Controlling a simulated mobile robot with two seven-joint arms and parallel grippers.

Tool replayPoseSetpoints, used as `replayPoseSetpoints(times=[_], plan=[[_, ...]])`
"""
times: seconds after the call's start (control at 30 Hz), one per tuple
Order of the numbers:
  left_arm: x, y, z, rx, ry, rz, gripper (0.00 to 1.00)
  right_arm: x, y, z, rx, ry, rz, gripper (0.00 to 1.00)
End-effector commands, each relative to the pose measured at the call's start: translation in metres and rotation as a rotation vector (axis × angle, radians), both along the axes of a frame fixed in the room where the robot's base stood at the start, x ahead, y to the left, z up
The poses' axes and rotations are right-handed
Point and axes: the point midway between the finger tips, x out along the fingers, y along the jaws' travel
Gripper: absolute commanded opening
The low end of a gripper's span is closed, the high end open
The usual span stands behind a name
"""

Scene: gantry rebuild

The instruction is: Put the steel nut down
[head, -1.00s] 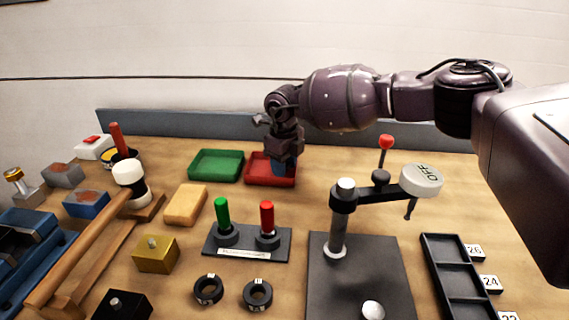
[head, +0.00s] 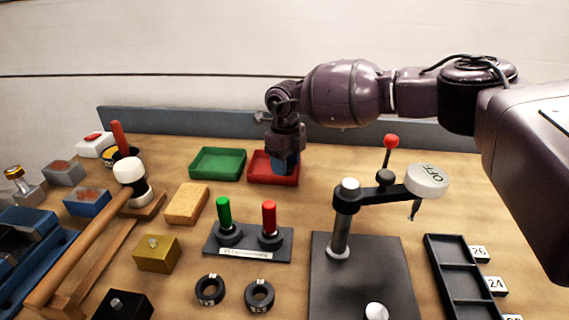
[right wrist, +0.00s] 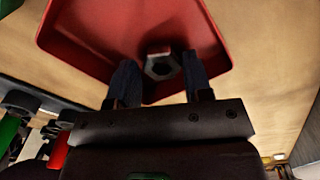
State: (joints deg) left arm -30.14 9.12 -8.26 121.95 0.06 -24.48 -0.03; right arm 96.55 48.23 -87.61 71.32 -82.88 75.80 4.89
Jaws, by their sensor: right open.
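The steel nut (right wrist: 160,66) lies on the floor of the red tray (right wrist: 92,28) in the right wrist view. My right gripper (right wrist: 160,84) is open, with one blue finger on each side of the nut and a gap to it on both sides. In the head view the right gripper (head: 285,163) points down into the red tray (head: 288,180) and hides the nut. My left gripper is not in view.
A green tray (head: 217,164) stands just left of the red tray. A stand with a green and a red peg (head: 269,219) is in front. A press-like post with an OFF disc (head: 427,180) stands to the right. A yellow block (head: 187,204) lies to the left.

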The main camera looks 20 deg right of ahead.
Motion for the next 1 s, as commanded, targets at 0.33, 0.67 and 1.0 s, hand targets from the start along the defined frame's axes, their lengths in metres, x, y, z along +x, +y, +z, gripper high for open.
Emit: replayPoseSetpoints(times=[0.33,0.67,1.0], plan=[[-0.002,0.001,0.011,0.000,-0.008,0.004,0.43,0.003,-0.001,0.084,0.003,-0.022,-0.005,0.46],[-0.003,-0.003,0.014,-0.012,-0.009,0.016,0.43,0.004,-0.001,0.108,0.002,-0.021,-0.005,0.46],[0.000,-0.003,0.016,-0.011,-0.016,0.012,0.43,0.004,-0.001,0.108,0.003,-0.022,-0.005,0.46]])
